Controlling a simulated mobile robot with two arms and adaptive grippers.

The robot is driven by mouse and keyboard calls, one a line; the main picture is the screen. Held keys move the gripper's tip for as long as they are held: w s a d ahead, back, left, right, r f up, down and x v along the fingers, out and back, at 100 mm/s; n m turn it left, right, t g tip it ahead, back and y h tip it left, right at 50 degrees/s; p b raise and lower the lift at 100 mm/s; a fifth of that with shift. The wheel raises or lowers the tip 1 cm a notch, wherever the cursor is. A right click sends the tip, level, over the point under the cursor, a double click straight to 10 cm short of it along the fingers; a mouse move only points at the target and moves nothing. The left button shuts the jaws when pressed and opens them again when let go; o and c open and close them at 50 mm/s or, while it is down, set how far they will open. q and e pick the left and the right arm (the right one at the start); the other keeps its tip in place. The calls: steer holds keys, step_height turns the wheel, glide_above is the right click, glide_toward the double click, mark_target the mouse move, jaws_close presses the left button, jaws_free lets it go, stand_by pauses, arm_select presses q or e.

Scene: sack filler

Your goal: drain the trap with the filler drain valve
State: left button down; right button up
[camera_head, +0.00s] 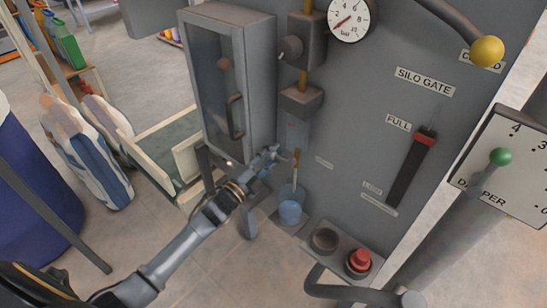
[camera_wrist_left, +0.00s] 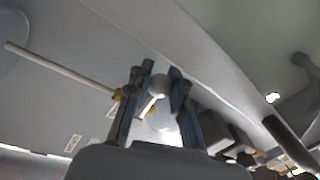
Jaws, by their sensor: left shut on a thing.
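The filter trap (camera_head: 297,132) hangs under a grey block on the filler's panel. A thin tan drain tube (camera_head: 296,162) runs from below it toward a blue cup (camera_head: 290,208); the cup's contents are hard to tell. My left gripper (camera_head: 270,158) reaches in from the lower left, just left of the tube. In the left wrist view its fingers (camera_wrist_left: 158,86) are shut on a small pale round knob (camera_wrist_left: 158,88), seemingly the drain valve's handle. Brass-coloured valve parts (camera_wrist_left: 119,96) show beside the fingers. The valve's setting cannot be told. My right gripper is not in view.
A grey cabinet with a dark door (camera_head: 215,85) stands close behind my left gripper. A red button (camera_head: 359,260) is low on the panel. The silo gate slider (camera_head: 425,137) and green damper knob (camera_head: 501,157) are to the right. Striped sacks (camera_head: 95,150) stand left.

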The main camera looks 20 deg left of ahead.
arm_select(q)
steer(key=shift+r+m, duration=0.2)
steer(key=shift+m, duration=0.5)
steer(key=c, duration=1.2)
jaws_free()
steer(key=shift+s+r, duration=0.1)
steer(key=shift+r, duration=0.05)
steer(key=shift+o, duration=0.2)
steer(key=v, duration=1.2)
steer(key=shift+a, duration=0.15)
